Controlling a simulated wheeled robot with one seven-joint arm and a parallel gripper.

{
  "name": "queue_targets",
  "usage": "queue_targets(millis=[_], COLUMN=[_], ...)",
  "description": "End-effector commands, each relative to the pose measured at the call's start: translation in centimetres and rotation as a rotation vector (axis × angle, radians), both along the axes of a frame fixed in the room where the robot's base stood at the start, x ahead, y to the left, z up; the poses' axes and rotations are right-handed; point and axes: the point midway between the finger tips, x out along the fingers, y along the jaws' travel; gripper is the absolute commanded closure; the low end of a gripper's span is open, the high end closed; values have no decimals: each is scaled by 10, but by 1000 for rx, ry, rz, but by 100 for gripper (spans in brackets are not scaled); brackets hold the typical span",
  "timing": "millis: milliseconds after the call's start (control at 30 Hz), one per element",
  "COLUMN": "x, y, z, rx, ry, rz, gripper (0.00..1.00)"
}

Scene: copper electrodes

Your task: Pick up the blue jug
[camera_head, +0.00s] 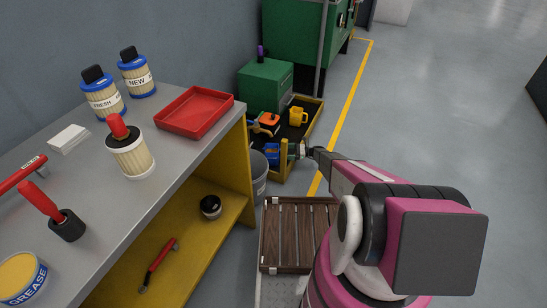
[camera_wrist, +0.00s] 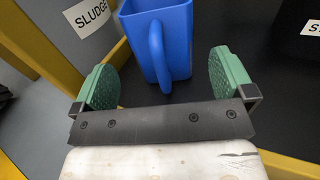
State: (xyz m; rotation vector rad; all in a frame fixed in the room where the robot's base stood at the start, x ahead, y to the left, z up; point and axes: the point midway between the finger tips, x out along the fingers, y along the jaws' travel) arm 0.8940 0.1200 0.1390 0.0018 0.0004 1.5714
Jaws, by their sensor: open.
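The blue jug (camera_wrist: 180,45) stands upright in the wrist view, with its handle (camera_wrist: 158,57) facing my gripper (camera_wrist: 164,82). My gripper is open, with its two green pads on either side of the jug's near part and handle. I see gaps between the pads and the jug, and nothing is held. In the head view the blue jug (camera_head: 272,153) is small and partly hidden beside my gripper (camera_head: 291,150), low in the yellow-edged tray.
The yellow-edged tray (camera_head: 312,119) also holds a yellow jug (camera_head: 298,116) and an orange-topped item (camera_head: 268,119). A grey bucket (camera_head: 259,174) labelled SLUDGE stands close at left. Open floor lies right.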

Motion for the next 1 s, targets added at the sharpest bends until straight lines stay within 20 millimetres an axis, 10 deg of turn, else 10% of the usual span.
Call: queue_targets(millis=[800,1000], x=[-2,-2], y=[61,61], z=[0,1], rx=[-1,1], ry=[-1,-2], rz=[-1,0], gripper=[0,54])
